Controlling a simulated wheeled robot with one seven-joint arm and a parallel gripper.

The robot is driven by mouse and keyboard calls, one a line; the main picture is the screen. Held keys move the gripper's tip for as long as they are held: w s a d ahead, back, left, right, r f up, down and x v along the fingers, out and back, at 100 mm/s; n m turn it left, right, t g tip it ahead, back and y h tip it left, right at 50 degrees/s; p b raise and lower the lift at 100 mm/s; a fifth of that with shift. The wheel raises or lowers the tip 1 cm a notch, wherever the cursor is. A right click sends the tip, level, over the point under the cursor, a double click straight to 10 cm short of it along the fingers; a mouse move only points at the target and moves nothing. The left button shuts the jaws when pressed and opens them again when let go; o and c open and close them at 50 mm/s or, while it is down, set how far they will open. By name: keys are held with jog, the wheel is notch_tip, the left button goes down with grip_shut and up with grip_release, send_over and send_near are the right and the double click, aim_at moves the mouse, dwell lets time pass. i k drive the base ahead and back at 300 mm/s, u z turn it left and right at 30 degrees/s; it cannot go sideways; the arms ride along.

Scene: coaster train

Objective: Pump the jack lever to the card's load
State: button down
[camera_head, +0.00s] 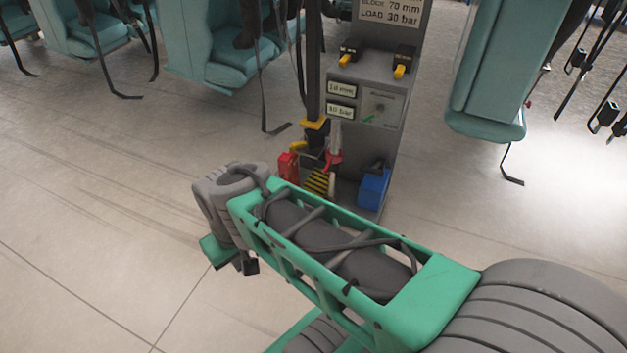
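A card (391,12) at the top of a grey stand (363,140) reads "BLOCK 70 mm" and "LOAD 30 bar". Below it, one small display (341,90) seems to read 14 mm. Another (340,111) shows a bar value, perhaps 10 or 40. A dial panel (380,107) with a green mark sits beside them. At the stand's foot is a grey bar with a red collar (333,158), possibly the jack lever. A yellow-and-black striped part (319,182) is beside it.
Two yellow-tipped switches (346,56) (400,69) sit on the stand. A red object (289,168) and a blue box (374,188) flank the striped part. Teal seats with hanging straps (214,48) (497,75) are on both sides. The floor at left is clear.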

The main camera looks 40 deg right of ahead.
aim_at(374, 170)
jog(key=u, duration=0.35)
jog(key=i, duration=1.2)
jog(key=z, duration=2)
